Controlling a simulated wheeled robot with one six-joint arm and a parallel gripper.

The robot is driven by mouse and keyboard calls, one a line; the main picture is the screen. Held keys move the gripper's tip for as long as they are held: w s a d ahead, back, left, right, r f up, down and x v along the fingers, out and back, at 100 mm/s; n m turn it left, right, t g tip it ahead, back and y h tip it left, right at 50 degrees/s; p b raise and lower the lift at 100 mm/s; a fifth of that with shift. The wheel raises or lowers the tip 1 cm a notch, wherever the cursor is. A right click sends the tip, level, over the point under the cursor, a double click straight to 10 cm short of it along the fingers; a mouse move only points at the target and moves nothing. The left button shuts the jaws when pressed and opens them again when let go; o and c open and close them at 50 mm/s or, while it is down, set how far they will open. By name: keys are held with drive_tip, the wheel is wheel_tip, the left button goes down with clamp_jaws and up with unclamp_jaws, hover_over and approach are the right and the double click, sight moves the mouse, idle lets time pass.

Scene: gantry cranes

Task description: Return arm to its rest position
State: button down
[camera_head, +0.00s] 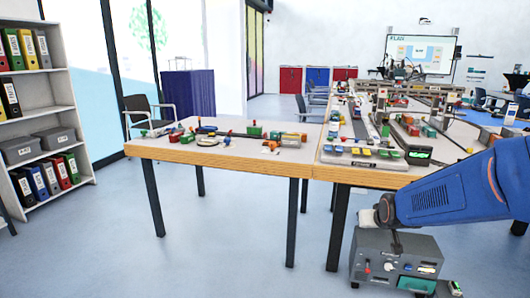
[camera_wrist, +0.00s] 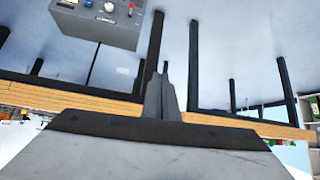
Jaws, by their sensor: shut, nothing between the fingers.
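My blue arm (camera_head: 450,197) reaches in from the right edge in the head view, in front of the right table. Its dark end hangs over the grey control box on the floor. My gripper (camera_wrist: 164,72) shows in the wrist view as dark fingers pressed together, with nothing between them. The wrist view looks upside down, with the table edge (camera_wrist: 60,98) crossing behind the fingers. My gripper's fingertips are hard to make out in the head view.
The grey control box (camera_head: 376,268) stands under my arm; it also shows in the wrist view (camera_wrist: 95,18). The left table (camera_head: 225,158) and right table (camera_head: 345,173) carry small model cranes, blocks and tracks. A shelf (camera_head: 52,78) stands left. Floor (camera_head: 150,262) at front left is clear.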

drive_tip(key=s+a+r+g, duration=0.2)
drive_tip(key=s, duration=1.4)
drive_tip(key=s+a+r+n+g, duration=0.1)
drive_tip(key=s+a+r+g, duration=0.1)
drive_tip(key=s, duration=1.5)
drive_tip(key=shift+a+r+y, duration=0.25)
drive_tip(key=shift+a+y, duration=0.15)
drive_tip(key=shift+a, duration=0.15)
